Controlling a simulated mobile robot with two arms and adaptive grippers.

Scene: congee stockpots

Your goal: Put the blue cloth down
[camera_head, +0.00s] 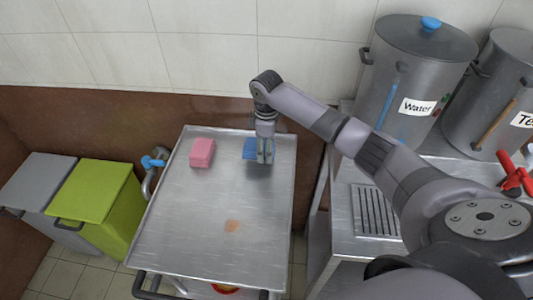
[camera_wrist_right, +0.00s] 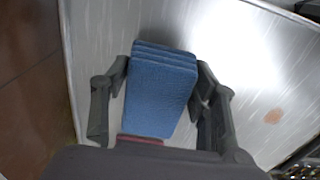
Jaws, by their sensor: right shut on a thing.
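The blue cloth (camera_head: 250,148) is a folded block at the back right of the metal cart top (camera_head: 205,235). My right gripper (camera_head: 266,158) is over the cart, shut on the cloth. In the wrist view the blue cloth (camera_wrist_right: 160,85) fills the space between the two dark fingers of my right gripper (camera_wrist_right: 162,115). A shadow lies just below the gripper on the cart top. I cannot tell whether the cloth touches the surface. My left gripper is not in view.
A pink block (camera_head: 202,152) sits left of the cloth on the cart. An orange-brown stain (camera_head: 232,226) marks the cart's middle. A green bin (camera_head: 90,195) and grey bin (camera_head: 38,180) stand left. The "Water" pot (camera_head: 405,65) stands on the counter at right.

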